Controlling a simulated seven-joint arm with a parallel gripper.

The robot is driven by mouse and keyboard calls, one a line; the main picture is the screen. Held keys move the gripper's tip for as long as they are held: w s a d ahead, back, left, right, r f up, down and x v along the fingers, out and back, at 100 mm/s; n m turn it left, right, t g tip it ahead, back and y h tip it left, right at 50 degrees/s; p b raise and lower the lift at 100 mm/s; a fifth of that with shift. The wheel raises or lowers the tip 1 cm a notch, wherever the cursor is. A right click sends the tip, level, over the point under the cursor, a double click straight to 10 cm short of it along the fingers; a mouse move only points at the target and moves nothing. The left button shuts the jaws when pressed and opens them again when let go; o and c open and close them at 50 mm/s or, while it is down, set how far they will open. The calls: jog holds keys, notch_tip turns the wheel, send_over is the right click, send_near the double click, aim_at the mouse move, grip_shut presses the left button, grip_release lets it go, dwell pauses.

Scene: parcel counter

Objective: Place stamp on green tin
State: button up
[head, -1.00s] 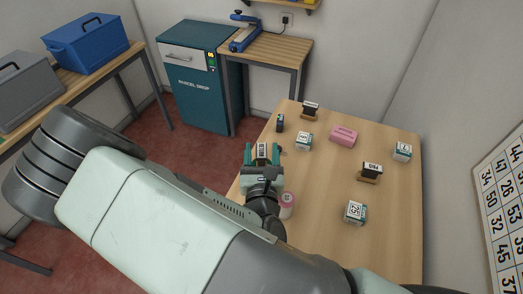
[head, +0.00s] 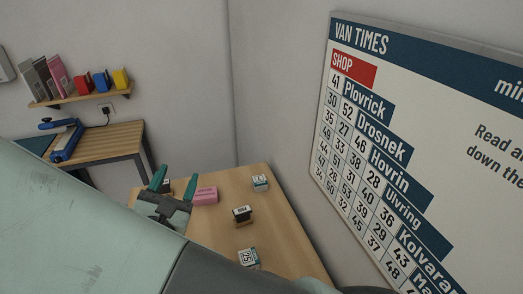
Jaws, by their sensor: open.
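A stamp (head: 242,214) with a black top, a white label and a wooden base stands on the table, right of my gripper. Another dark object (head: 167,186), perhaps a stamp, shows between my fingers; I cannot tell its distance from them. My gripper (head: 178,175) is open, its two teal fingers pointing away over the table's left part. I see no green tin in the current head view. My arm covers the near left part of the table.
A pink box (head: 205,195) lies just right of my gripper. Small labelled boxes stand at the back right (head: 260,182) and near front (head: 249,257). A wall board (head: 430,140) rises at right.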

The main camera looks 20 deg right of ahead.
jog(key=s+d+r+m+g+h, duration=0.25)
jog(key=s+d+m+g, duration=0.25)
jog(key=d+m+g, duration=0.35)
jog(key=s+d+r+m+g+h, duration=0.1)
jog(key=s+d+r+m+g, duration=0.35)
jog(key=d+m+g, duration=0.4)
jog(key=s+a+r+m+t+y, duration=0.3)
jog(key=s+r+m+t+y, duration=0.2)
jog(key=s+r+m+y, duration=0.2)
notch_tip(320, 180, up, 2)
jog(key=m+y, duration=0.3)
jog(key=shift+s, duration=0.4)
